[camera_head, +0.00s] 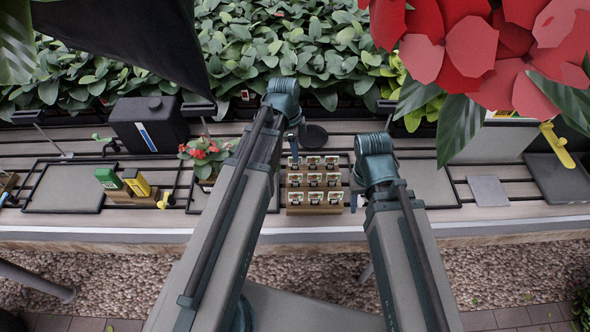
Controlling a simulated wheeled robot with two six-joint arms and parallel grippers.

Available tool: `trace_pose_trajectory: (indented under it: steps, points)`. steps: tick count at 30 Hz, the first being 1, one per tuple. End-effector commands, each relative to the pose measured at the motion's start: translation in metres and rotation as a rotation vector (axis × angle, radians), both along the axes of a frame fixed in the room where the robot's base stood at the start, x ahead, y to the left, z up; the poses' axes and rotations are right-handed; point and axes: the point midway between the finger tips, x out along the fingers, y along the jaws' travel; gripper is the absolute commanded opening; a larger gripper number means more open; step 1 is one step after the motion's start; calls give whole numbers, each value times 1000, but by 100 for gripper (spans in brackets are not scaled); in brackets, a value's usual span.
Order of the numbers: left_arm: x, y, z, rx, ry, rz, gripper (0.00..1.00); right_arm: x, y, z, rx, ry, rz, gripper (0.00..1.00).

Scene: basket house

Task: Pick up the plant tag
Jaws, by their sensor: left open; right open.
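A wooden rack (294,197) stands on the slatted bench between my two arms. It holds several small pale cards in rows, which look like plant tags (313,179). I cannot tell one particular tag apart from the others. My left gripper (296,142) is open, just behind and above the left back corner of the rack, partly hidden by its own arm. My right gripper (355,196) is open beside the right side of the rack and largely hidden by its wrist. Neither gripper visibly holds anything.
A potted red-flowered plant (206,160) stands left of my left arm. Further left are a black box (148,124) and a wooden block with green and yellow packets (137,183). A grey square plate (487,191) lies at right. Large red petals (470,47) hang at upper right.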

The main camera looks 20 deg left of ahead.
Motion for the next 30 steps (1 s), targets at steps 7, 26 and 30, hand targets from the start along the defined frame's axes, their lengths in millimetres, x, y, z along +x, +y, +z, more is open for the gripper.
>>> trace_pose_trajectory:
  steps: [7, 26, 30]
  points:
    - [1, 0, -4, 0, 0, 0, 42, 0, 0, -4, 0, 0, 0, 50]
    - [7, 2, -54, 0, 0, 0, 42, 0, 0, -54, 0, 0, 0, 50]
    - [7, 2, -53, 0, 0, 0, 41, 0, 0, -53, 0, 0, 0, 50]
